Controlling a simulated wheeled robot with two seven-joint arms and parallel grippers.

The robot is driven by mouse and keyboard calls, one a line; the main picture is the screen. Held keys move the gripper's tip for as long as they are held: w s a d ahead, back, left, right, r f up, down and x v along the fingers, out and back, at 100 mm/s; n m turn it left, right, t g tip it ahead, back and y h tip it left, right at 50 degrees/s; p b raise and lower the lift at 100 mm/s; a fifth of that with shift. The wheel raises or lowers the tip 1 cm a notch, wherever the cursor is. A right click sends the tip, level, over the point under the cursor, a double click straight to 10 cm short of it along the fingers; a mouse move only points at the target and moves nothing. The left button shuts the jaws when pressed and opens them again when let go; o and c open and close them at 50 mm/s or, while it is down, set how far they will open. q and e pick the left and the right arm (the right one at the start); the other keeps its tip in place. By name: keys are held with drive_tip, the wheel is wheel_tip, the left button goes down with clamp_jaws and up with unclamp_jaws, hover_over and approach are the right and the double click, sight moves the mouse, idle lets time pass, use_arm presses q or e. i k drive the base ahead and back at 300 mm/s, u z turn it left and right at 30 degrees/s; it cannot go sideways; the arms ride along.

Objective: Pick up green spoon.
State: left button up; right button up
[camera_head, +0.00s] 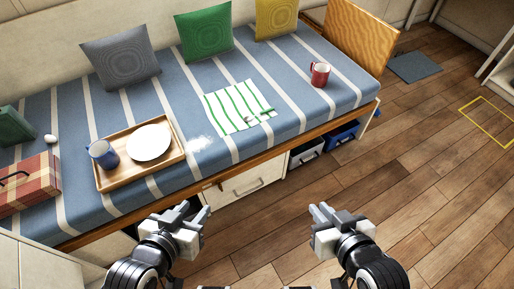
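A small spoon (262,114) with a green handle lies on a white cloth with green stripes (223,106), on the blue and white striped bench cushion. Its bowl end looks grey and points left; the details are too small to make out. My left gripper (203,212) is in front of the bench at lower left, well short of the spoon. My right gripper (317,209) is over the floor at lower right, also well short of it. Neither gripper touches anything that I can see. The finger gaps are not clear.
A wooden tray (113,180) with a blue mug (103,154) and white plate (149,142) sits left of the cloth. A red mug (320,74) stands to its right. Cushions line the back. Drawers and bins are under the bench.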

sight(247, 118)
drive_tip(key=z, duration=0.9)
drive_tip(key=i, duration=0.9)
drive_tip(key=u, duration=0.95)
drive_tip(key=i, duration=0.3)
drive_tip(key=z, duration=1.55)
drive_tip(key=k, duration=0.6)
drive_tip(key=u, duration=2.45)
drive_tip(key=i, duration=0.25)
drive_tip(key=z, duration=0.15)
